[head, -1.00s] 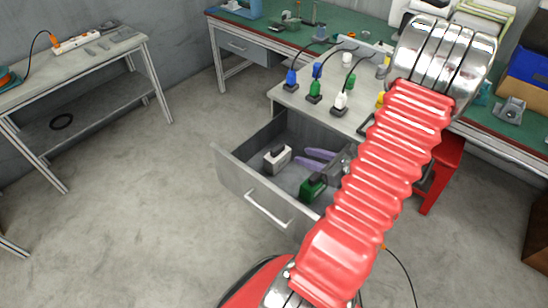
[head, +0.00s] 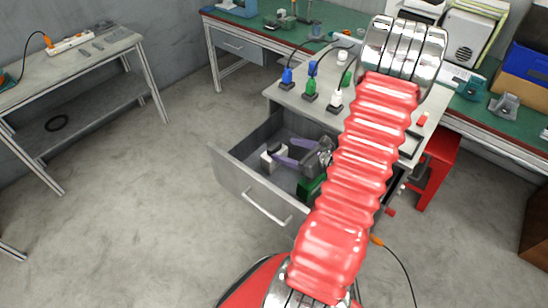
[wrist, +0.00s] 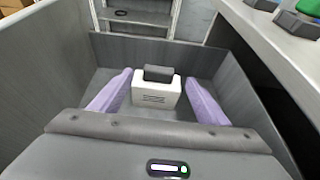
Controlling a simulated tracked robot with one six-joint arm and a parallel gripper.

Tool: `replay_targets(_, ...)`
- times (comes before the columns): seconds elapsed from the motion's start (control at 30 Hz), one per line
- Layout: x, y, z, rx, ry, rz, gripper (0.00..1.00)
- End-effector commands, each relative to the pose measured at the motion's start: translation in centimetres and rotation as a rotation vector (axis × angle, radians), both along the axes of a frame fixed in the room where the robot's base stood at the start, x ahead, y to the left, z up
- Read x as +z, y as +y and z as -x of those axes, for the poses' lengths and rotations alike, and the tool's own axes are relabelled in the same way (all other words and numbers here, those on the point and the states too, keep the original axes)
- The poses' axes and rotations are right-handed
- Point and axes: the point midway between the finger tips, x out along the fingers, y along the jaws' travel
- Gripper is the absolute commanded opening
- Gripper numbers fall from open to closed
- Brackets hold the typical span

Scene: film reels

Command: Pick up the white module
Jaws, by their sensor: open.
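The white module (wrist: 155,97), a white block with a dark grey top part, stands on the floor of the open drawer. In the head view the white module (head: 268,160) shows at the drawer's left side, partly covered by a finger. My gripper (wrist: 158,100) has two purple fingers spread wide, one on each side of the module in the wrist view, with gaps between. In the head view my gripper (head: 279,152) reaches into the drawer from the right. The fingers hold nothing.
The drawer (head: 240,185) has raised grey walls around the module. A green module (head: 308,188) lies in it, partly hidden by my arm. Several plugs with cables, including a blue one (head: 287,76), stand on the cabinet top beside the drawer.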

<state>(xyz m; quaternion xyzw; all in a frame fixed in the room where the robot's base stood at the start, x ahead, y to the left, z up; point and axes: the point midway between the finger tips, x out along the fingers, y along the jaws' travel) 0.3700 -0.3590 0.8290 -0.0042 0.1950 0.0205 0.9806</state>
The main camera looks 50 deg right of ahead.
Motion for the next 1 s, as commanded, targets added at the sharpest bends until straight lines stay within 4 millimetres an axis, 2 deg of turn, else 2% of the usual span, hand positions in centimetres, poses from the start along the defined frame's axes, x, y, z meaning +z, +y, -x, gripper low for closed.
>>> replay_targets(0.2, -0.7, 0.2, -1.7, 0.001, 0.001, 0.0, 0.69)
replay_targets(0.67, -1.0, 0.3, -2.4, 0.003, 0.001, 0.0, 0.69)
replay_targets(1.0, -2.4, 0.6, -6.1, 0.004, 0.0, -0.001, 0.69)
